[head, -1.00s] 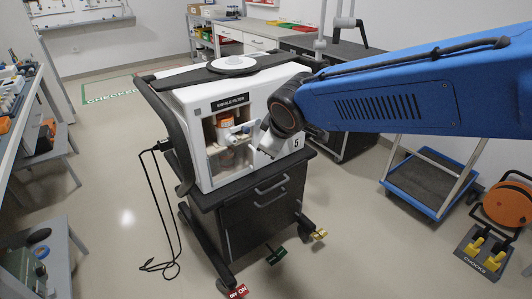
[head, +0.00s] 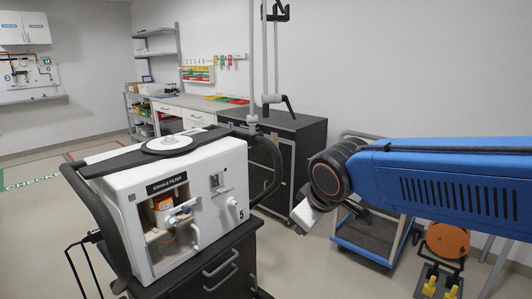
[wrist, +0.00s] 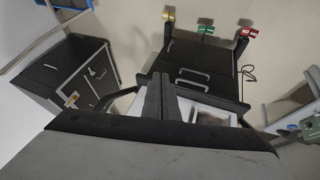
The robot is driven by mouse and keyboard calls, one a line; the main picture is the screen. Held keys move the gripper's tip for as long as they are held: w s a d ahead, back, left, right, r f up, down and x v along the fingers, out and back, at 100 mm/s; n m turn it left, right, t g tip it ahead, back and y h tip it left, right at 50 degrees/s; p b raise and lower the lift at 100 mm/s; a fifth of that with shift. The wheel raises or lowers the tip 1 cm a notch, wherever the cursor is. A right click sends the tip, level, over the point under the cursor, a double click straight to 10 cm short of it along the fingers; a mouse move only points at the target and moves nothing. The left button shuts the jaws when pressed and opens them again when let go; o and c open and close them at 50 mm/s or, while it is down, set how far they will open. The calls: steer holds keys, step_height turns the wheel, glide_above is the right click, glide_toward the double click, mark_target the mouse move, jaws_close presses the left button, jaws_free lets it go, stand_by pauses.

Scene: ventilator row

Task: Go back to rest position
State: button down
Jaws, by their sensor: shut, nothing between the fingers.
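My gripper (head: 299,228) hangs at the end of my blue arm, to the right of the ventilator, in free air. In the wrist view its dark fingers (wrist: 160,92) are together with nothing between them. My gripper is apart from the ventilator.
A dark cabinet (head: 290,145) stands behind the ventilator. A blue-framed trolley (head: 365,238) and an orange reel (head: 447,240) with yellow chocks (head: 430,286) are at the right. A workbench (head: 190,107) is at the back. Open floor lies at the left.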

steer(key=s+d+f+m+h, duration=0.1)
steer(key=s+d+f+m, duration=0.3)
steer(key=s+d, duration=0.4)
steer(key=s+d+f+m+g, duration=0.1)
steer(key=s+d+f+m, duration=0.2)
steer(key=s+d, duration=0.6)
steer(key=d+m, duration=0.2)
steer(key=d, duration=0.1)
steer(key=shift+d+f+m+h, duration=0.25)
steer(key=shift+f+m+h, duration=0.05)
steer(key=shift+f+h, duration=0.1)
steer(key=shift+s, duration=0.1)
